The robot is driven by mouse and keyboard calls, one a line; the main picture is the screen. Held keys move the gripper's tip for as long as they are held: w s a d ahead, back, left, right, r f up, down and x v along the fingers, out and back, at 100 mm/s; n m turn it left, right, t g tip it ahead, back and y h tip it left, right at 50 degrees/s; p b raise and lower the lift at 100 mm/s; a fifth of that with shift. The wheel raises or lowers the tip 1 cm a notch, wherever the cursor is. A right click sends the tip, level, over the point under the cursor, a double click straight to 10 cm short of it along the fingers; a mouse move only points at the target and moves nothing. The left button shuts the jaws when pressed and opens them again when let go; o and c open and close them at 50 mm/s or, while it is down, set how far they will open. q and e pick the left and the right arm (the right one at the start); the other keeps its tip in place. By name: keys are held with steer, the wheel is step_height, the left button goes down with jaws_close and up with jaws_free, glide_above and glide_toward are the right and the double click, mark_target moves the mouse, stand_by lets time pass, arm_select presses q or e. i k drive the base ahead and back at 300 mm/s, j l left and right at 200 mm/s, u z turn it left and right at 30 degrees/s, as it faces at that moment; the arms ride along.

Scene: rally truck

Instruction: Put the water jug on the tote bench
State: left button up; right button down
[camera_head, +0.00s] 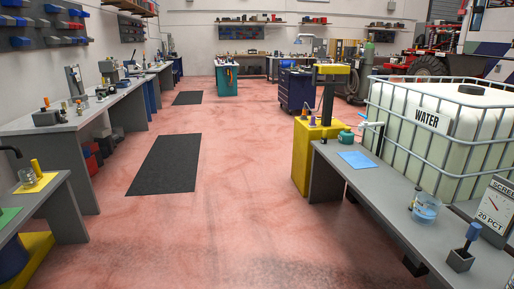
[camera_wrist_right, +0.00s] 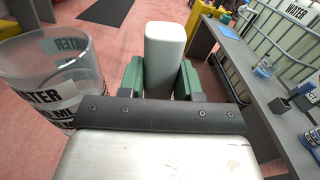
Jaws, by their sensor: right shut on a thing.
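The water jug (camera_wrist_right: 45,75) is a clear, wide vessel with black WATER lettering, at the left of the right wrist view. My right gripper (camera_wrist_right: 163,80), with green fingers, is shut on an upright white bar close to the jug's right. The bar looks like the jug's handle; its join is not visible. The jug appears held over the red floor. The tote bench (camera_head: 380,200) is the grey bench beside the caged WATER tote (camera_head: 437,152) in the head view; it also shows right of the gripper in the wrist view (camera_wrist_right: 262,88). My left gripper is not in view.
A blue sheet (camera_head: 357,160) lies on the bench's far end, near a green can (camera_head: 346,136). A cup of blue liquid (camera_head: 425,208), a blue-knobbed block (camera_head: 462,255) and a gauge sign (camera_head: 495,210) stand nearer. The bench middle is clear. The floor aisle is open.

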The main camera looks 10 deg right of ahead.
mark_target(384, 182)
steer(key=i+z, duration=0.3)
steer(key=i, duration=0.3)
steer(key=i+z, duration=0.3)
steer(key=i, duration=0.3)
steer(key=i+j+z, duration=0.3)
steer(key=i, duration=0.25)
steer(key=i+j+z, duration=0.1)
steer(key=i+z, duration=0.3)
steer(key=i, duration=0.3)
steer(key=i+j+z, duration=0.35)
steer(key=i, duration=0.35)
steer(key=i+j+z, duration=0.4)
steer(key=i, duration=0.3)
steer(key=i+j+z, duration=0.4)
steer(key=i+j, duration=0.15)
steer(key=j, duration=0.15)
